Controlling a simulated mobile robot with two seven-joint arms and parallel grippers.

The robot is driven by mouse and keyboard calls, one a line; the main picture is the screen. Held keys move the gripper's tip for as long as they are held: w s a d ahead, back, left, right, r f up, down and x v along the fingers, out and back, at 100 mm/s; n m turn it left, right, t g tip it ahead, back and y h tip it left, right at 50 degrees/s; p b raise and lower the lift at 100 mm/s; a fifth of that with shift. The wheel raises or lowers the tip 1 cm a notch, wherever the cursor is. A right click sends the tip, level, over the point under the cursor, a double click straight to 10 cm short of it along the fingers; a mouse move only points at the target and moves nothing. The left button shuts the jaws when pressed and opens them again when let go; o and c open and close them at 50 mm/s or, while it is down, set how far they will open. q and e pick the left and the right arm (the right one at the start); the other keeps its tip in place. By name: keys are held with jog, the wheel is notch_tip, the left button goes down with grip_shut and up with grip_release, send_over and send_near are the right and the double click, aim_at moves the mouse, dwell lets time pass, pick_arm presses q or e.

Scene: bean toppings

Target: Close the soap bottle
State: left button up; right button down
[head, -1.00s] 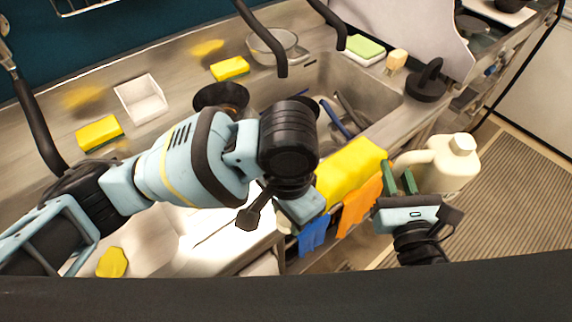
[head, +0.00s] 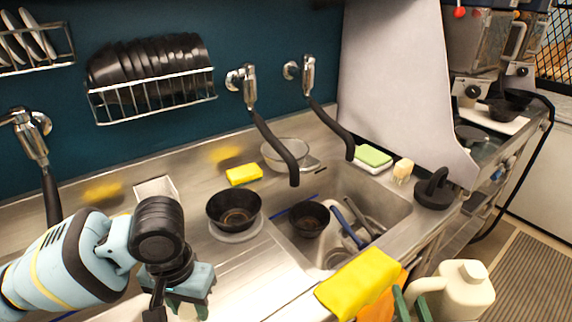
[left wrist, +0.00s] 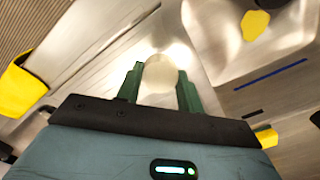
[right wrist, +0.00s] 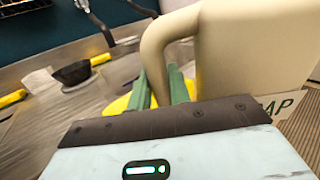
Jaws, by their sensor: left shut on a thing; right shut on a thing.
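The cream soap bottle (head: 466,290) is at the lower right in the head view, beyond the counter's front edge and roughly upright. My right gripper (head: 412,302) has its green fingers at the bottle's handle. In the right wrist view the fingers of this gripper (right wrist: 167,82) are shut on the curved handle (right wrist: 153,48). My left gripper (head: 186,304) is over the left part of the counter, apart from the bottle. In the left wrist view, its fingers (left wrist: 160,84) are shut on a pale rounded thing that looks like a cap (left wrist: 158,82). The bottle's mouth is too small to judge.
A yellow cloth (head: 358,282) hangs over the counter's front edge beside the bottle. The sink (head: 385,210) holds a dark pan (head: 309,218) and utensils. A black bowl (head: 234,209) stands left of it. Black tap hoses (head: 275,145) hang over the sink area.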

pick_arm(q)
jog(key=a, duration=0.1)
jog(key=a+n, duration=0.1)
jog(key=a, duration=0.1)
jog(key=a+n, duration=0.1)
jog(key=shift+a+r, duration=0.15)
jog(key=shift+r, duration=0.25)
pick_arm(e)
jog(key=shift+f, duration=0.15)
jog(key=w+a+r+n+g+y, duration=0.2)
jog(key=w+a+n+y, duration=0.1)
jog(key=a+y, duration=0.3)
jog(key=w+a+r+n+g+y, duration=0.2)
jog(key=a+n+y, duration=0.3)
jog(key=a, duration=0.5)
jog(key=shift+w+r+y, duration=0.5)
jog(key=shift+s+d, duration=0.1)
dwell(0.5)
